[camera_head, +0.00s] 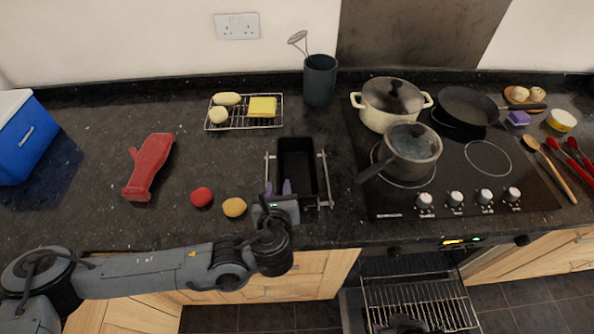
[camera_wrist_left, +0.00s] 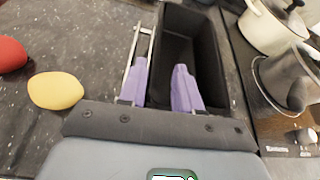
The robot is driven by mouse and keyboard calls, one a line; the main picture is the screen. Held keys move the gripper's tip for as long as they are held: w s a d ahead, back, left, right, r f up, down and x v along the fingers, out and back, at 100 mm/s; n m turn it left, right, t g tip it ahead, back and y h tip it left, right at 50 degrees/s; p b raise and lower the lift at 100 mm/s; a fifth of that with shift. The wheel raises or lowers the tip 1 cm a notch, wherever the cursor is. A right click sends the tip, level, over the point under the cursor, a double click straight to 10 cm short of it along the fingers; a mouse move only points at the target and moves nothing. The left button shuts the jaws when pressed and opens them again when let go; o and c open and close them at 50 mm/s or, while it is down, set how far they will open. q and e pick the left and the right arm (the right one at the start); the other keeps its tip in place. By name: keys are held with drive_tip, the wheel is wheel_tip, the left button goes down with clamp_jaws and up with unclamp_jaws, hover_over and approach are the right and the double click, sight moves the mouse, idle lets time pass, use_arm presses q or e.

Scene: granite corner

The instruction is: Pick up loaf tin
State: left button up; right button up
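The loaf tin (camera_head: 297,160) is a black, long, empty rectangular tin on the counter left of the hob, between thin metal rails. It also shows in the left wrist view (camera_wrist_left: 184,45). My left gripper (camera_head: 278,188) is at the tin's near left end. Its two purple fingers (camera_wrist_left: 162,82) are apart, with nothing shut between them. One finger is left of the tin's left wall, and the other appears over or inside the tin. I cannot tell whether either touches it.
A cooling rack (camera_head: 243,124) and utensil pot (camera_head: 320,80) stand behind. A saucepan (camera_head: 413,146) is close right. An oven rack (camera_head: 420,302) extends below.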

use_arm(q)
drive_tip(key=p+x, duration=0.1)
drive_tip(key=x, duration=0.3)
drive_tip(key=shift+w+a+p, duration=0.1)
drive_tip(key=shift+w+p, duration=0.05)
drive_tip(key=shift+p, duration=0.2)
drive_tip(key=shift+w+f, duration=0.2)
drive_tip(key=shift+w, duration=0.2)
clamp_jaws()
idle(0.9)
